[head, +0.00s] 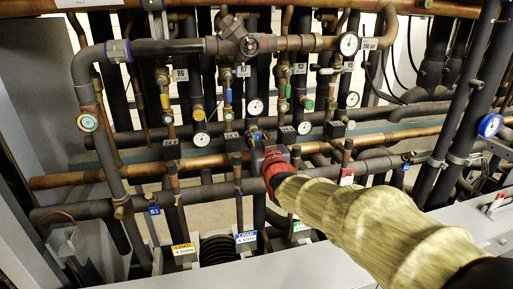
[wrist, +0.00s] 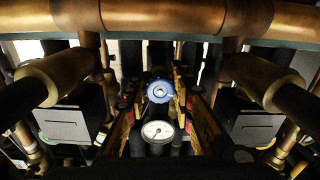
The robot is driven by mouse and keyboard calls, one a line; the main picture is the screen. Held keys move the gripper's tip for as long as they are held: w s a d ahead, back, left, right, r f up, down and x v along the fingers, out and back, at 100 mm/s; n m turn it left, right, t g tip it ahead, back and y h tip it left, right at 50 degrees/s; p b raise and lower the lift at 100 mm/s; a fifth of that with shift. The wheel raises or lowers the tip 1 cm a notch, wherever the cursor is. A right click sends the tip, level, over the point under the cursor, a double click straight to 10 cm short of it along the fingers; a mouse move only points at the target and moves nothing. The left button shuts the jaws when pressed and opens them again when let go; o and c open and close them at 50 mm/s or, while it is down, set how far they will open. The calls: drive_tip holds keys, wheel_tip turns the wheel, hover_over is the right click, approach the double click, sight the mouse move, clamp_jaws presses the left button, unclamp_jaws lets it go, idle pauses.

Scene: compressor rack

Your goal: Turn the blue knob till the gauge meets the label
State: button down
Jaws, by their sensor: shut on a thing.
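The blue knob (wrist: 160,91) is a round blue cap with a pale centre, in the middle of the wrist view. My gripper (wrist: 161,101) has a finger on each side of it and is shut on it. A white-faced gauge (wrist: 157,131) with a dark needle sits just below the knob; its scale is too small to read. In the head view my gripper (head: 264,148) reaches into the lower middle of the rack, and its red wrist and my arm hide part of the rack. A blue-and-white load label (head: 245,238) hangs below; its numbers are hard to read.
Copper pipes (head: 110,176) and dark insulated pipes cross around my gripper. Dark boxes (wrist: 67,118) stand close on both sides in the wrist view. An orange load label (head: 183,249) hangs at lower left. Several other gauges (head: 349,44) and valves fill the rack.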

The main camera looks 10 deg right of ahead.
drive_tip(key=n+b, duration=0.6)
drive_tip(key=shift+f+n, duration=0.2)
drive_tip(key=shift+n, duration=0.1)
drive_tip(key=n+b, duration=0.3)
drive_tip(key=n, duration=0.1)
drive_tip(key=shift+r+b, duration=0.1)
drive_tip(key=shift+b, duration=0.25)
drive_tip(key=shift+n+b, duration=0.75)
drive_tip(key=shift+n, duration=0.55)
drive_tip(key=shift+r, duration=0.1)
drive_tip(key=c, duration=1.5)
unclamp_jaws()
drive_tip(key=s, duration=1.2)
